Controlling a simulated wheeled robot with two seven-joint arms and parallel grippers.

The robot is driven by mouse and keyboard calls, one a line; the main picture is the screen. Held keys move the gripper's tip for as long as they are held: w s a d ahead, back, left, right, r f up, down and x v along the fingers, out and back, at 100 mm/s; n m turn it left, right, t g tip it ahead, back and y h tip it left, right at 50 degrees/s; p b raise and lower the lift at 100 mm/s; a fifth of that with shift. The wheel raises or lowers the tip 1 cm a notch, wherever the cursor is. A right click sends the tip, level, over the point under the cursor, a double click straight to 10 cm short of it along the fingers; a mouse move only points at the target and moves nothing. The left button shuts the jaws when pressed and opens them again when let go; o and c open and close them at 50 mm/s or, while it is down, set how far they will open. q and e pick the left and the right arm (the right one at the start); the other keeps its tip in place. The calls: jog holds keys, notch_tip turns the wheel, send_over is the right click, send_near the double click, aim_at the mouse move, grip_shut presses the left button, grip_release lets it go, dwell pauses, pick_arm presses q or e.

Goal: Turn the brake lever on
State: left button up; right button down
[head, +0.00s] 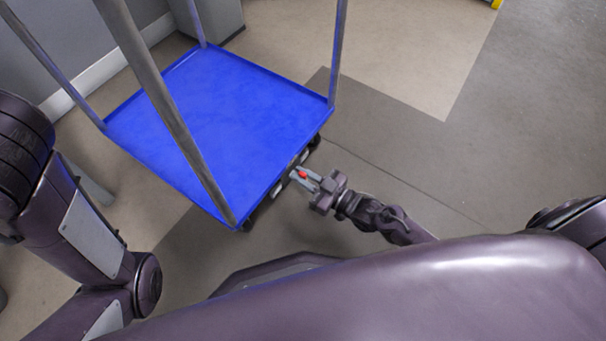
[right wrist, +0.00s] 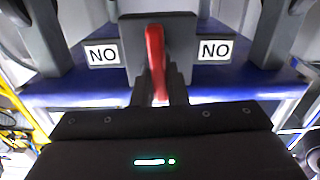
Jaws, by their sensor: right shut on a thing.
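The red brake lever (head: 303,174) sits at the near right edge of a blue cart (head: 222,110). In the right wrist view the lever (right wrist: 155,62) stands out from a dark square plate (right wrist: 184,40) between two white labels reading "NO". My right gripper (head: 305,178) reaches the lever from the right in the head view and is shut on it. In the right wrist view the dark fingers (right wrist: 160,88) close around the lever's lower part. My left arm shows at the left of the head view, but its gripper is out of sight.
Tall grey posts (head: 338,50) rise from the cart's corners. A grey wall with a white skirting (head: 85,85) stands behind the cart at the left. The floor (head: 460,140) to the right of the cart is clear.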

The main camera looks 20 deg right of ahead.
jog(key=n, duration=0.1)
jog(key=n+p, duration=0.1)
jog(key=n, duration=0.1)
jog(key=shift+s+a+n, duration=0.2)
jog(key=shift+a+n, duration=0.05)
jog(key=shift+n, duration=0.05)
jog(key=n, duration=0.3)
jog(key=n+p, duration=0.1)
jog(key=n, duration=0.2)
jog(key=f+n, duration=0.1)
jog(key=n, duration=0.2)
jog(key=shift+s+a+p, duration=0.3)
jog(key=shift+a, duration=0.1)
jog(key=shift+f+n, duration=0.25)
jog(key=shift+n, duration=0.9)
jog(key=shift+f+n, duration=0.2)
jog(key=shift+n, duration=0.95)
jog(key=c, duration=1.4)
grip_release()
jog(key=shift+c, duration=0.2)
